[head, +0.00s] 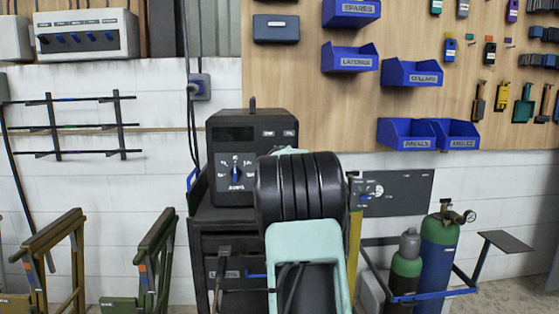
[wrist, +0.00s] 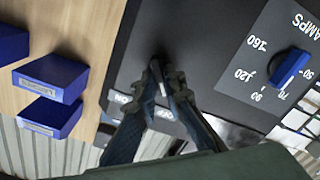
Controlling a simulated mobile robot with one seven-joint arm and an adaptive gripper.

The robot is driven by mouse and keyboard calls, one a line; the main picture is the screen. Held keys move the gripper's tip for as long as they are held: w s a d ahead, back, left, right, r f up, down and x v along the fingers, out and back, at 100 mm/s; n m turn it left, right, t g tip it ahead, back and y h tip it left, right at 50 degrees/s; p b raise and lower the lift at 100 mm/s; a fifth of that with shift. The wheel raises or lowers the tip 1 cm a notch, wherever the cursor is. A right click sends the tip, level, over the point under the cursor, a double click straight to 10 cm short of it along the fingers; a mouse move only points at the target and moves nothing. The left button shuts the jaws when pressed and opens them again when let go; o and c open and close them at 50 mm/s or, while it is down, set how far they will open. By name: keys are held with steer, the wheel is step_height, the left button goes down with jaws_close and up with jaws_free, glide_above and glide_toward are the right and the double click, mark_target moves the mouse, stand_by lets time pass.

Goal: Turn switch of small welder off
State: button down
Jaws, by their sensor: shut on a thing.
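The small welder (head: 227,118) is a black box on a dark stand, just left of my arm in the head view. Its grey AMPS panel (head: 224,164) carries a blue knob (head: 236,173). In the wrist view the welder's front (wrist: 205,45) appears turned over, with the blue knob (wrist: 290,68) at the right. My gripper (wrist: 158,70) is at the black face between the panel and two small white labels (wrist: 163,112). It is shut on the switch, which the fingertips mostly hide; its setting cannot be read. My arm hides the gripper in the head view.
Blue bins (head: 411,73) hang on the wooden board above right. A grey panel with a dial (head: 407,190) stands right of my arm, near gas cylinders (head: 437,245). Folding green frames (head: 153,262) stand at the lower left.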

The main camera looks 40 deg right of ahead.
steer(key=shift+n, duration=0.3)
steer(key=shift+f, duration=0.1)
steer(key=c, duration=2)
jaws_free()
steer(key=v, duration=1.2)
steer(key=shift+s, duration=0.1)
